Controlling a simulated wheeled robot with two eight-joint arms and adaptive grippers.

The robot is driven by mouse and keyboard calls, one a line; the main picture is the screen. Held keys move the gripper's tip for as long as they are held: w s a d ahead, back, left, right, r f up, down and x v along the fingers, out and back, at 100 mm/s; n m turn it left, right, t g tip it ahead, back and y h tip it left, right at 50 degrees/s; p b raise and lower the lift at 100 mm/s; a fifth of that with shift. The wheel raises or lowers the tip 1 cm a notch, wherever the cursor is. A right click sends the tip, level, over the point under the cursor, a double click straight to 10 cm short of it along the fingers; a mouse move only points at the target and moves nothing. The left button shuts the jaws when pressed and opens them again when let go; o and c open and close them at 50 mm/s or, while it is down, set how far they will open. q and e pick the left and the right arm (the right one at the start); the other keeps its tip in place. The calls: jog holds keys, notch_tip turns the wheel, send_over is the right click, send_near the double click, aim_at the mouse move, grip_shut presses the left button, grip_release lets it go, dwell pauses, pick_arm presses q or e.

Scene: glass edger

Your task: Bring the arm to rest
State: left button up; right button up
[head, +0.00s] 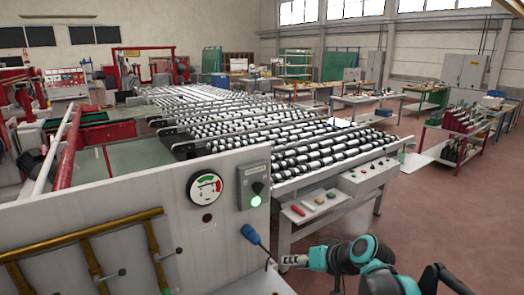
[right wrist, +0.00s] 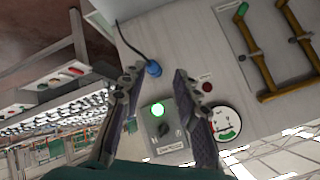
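My right gripper (head: 284,261) is in front of the grey machine panel (head: 225,235), low and to the right of a blue plug (head: 250,233). In the right wrist view its two dark fingers (right wrist: 159,72) are spread apart with nothing held between them. The blue plug also shows there (right wrist: 153,68), on the panel beyond the fingertips, with its dark cable. A control box with a lit green lamp (right wrist: 157,110) and a dark knob (right wrist: 165,130) shows between the fingers. My left gripper does not show.
A round gauge (head: 205,188) is on the panel, left of the switch box (head: 253,186). Brass pipes (head: 90,245) run along the panel's left. A roller conveyor (head: 300,150) and its control table (head: 330,200) stand behind. Open floor (head: 440,220) lies to the right.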

pick_arm(q)
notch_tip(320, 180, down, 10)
jog(key=b, duration=0.8)
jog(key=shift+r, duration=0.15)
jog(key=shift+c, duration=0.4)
pick_arm(e)
jog(key=s+d+f+h, duration=0.3)
jog(key=s+d+f, duration=0.1)
jog(key=s+f, duration=0.6)
jog(key=s+d+f+h, duration=0.3)
jog(key=s+d+f, duration=0.1)
jog(key=s+f, duration=0.6)
jog(key=shift+d+m, duration=0.15)
jog(key=shift+m, duration=0.15)
